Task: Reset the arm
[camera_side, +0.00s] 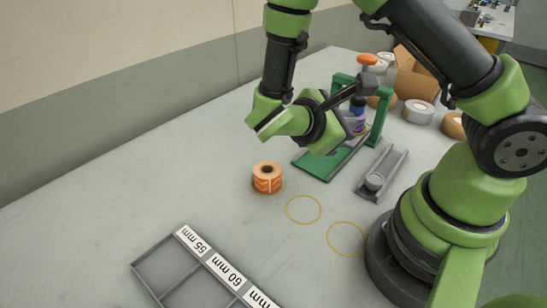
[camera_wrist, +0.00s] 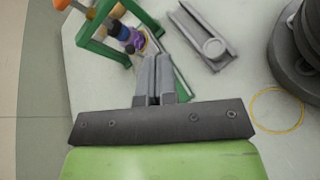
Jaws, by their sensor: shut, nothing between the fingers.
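My gripper (camera_wrist: 156,64) is shut and empty, its two grey fingers side by side in the wrist view. In the side view my gripper (camera_side: 362,88) is raised over the table, in front of the green stand, and its fingertips are hard to make out. The green stand (camera_side: 380,115) has an orange knob (camera_side: 367,59), a purple part and a green base plate (camera_side: 318,165). The stand also shows at the upper left of the wrist view (camera_wrist: 148,22).
An orange-wrapped roll (camera_side: 267,181) stands on the table. A grey tray (camera_side: 165,289) labelled with sizes lies at the front. A grey channel fixture (camera_side: 389,165) and two yellow rings (camera_side: 304,209) lie near my base. Several rolls (camera_side: 418,112) and a cardboard box (camera_side: 412,82) stand behind.

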